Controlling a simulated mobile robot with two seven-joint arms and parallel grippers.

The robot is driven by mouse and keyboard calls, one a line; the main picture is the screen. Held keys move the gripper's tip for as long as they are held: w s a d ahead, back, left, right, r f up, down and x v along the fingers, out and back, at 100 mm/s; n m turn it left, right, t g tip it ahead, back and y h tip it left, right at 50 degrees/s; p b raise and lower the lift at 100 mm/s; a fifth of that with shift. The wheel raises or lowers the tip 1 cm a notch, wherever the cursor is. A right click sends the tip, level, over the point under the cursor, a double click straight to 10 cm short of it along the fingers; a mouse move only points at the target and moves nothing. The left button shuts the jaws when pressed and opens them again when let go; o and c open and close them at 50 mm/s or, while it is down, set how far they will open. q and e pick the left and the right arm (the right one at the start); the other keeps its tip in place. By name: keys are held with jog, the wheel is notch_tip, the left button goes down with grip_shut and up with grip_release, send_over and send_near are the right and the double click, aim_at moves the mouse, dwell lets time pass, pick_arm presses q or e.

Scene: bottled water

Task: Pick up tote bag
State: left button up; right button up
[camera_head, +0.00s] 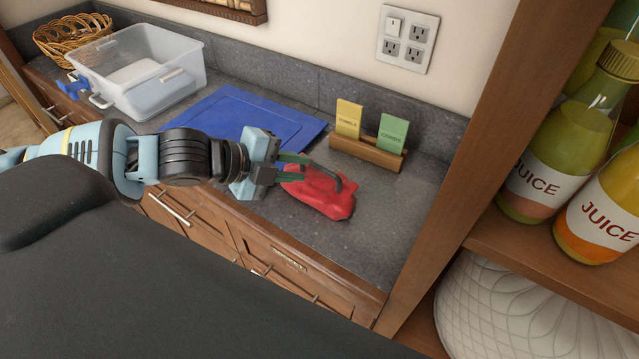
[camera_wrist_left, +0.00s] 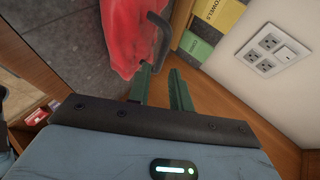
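A red tote bag (camera_head: 325,192) lies slumped on the grey counter, with a dark curved handle (camera_head: 337,172) standing up from it. My left gripper (camera_head: 303,168) reaches in from the left at the bag, with its two green fingers apart. In the left wrist view, the red bag (camera_wrist_left: 122,35) is just beyond the fingers, and its handle (camera_wrist_left: 162,40) comes down to the gap between the fingertips of the left gripper (camera_wrist_left: 160,70). I cannot tell whether the fingers touch the handle. My right gripper is in neither view.
A wooden holder (camera_head: 368,150) with yellow and green cards stands behind the bag. A blue mat (camera_head: 245,115), a clear bin (camera_head: 150,85) and a wicker basket (camera_head: 72,35) are to the left. A wooden shelf (camera_head: 560,245) with juice bottles (camera_head: 540,175) stands at the right.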

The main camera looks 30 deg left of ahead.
aim_at(321, 170)
pick_arm(q)
jog(key=shift+x, duration=0.85)
jog(key=shift+d, duration=0.1)
jog(key=shift+x, duration=2.55)
jog(key=shift+r, duration=0.1)
grip_shut()
